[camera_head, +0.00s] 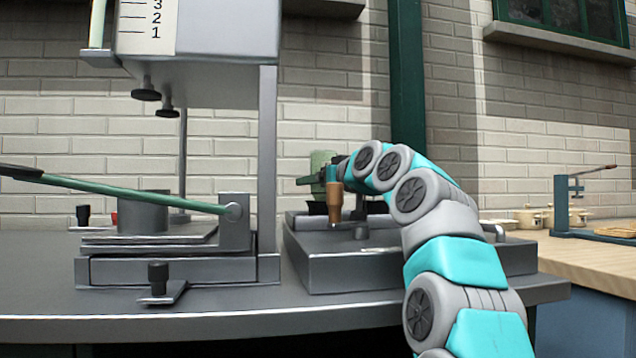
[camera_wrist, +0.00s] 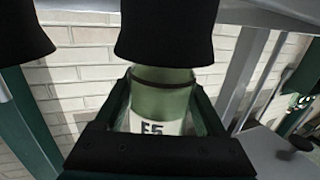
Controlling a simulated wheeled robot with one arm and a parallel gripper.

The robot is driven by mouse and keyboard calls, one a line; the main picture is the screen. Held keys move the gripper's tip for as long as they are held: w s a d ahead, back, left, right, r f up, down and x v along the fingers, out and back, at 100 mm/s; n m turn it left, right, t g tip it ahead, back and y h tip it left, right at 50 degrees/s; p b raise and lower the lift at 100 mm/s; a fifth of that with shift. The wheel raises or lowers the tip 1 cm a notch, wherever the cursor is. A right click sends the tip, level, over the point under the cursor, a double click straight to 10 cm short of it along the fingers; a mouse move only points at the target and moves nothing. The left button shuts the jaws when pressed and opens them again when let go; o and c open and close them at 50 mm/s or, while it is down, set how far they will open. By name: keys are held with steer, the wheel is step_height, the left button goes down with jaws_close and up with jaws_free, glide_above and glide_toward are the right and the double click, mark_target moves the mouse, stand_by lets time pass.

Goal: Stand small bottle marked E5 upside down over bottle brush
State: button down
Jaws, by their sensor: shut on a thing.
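In the head view the bottle (camera_head: 321,160) shows green above the jaws, over the back of a grey metal tray (camera_head: 350,270). A dark shape (camera_head: 317,208) shows just below the jaws. In the wrist view a black rounded piece (camera_wrist: 168,30) covers one end of the bottle. I cannot tell whether either is the bottle brush, nor where the bottle's mouth points.
A brown-handled lever (camera_head: 334,200) stands in front of my gripper. A grey press (camera_head: 170,235) with a long green lever (camera_head: 130,193) is at left. A dark green post (camera_head: 406,100) rises behind. A wooden counter (camera_head: 580,255) is at right.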

steer(key=shift+f, duration=0.15)
steer(key=shift+f+b, duration=0.25)
steer(key=shift+b, duration=0.05)
stand_by(0.5)
steer(key=shift+c, duration=1.2)
jaws_free()
steer(key=shift+f, duration=0.1)
steer(key=shift+o, duration=1.2)
steer(key=shift+f, duration=0.1)
steer(key=shift+c, duration=1.2)
steer(key=shift+o, duration=1.2)
steer(key=shift+s+d+r+b, duration=0.4)
steer(key=shift+s+d, duration=0.25)
steer(key=shift+s, duration=0.3)
steer(key=shift+s+d+r+b, duration=0.25)
steer(key=shift+s+d+r, duration=0.15)
steer(key=shift+s+d, duration=0.45)
steer(key=shift+s+d+r+b, duration=0.4)
steer(key=shift+s+d, duration=0.1)
steer(key=shift+s, duration=0.6)
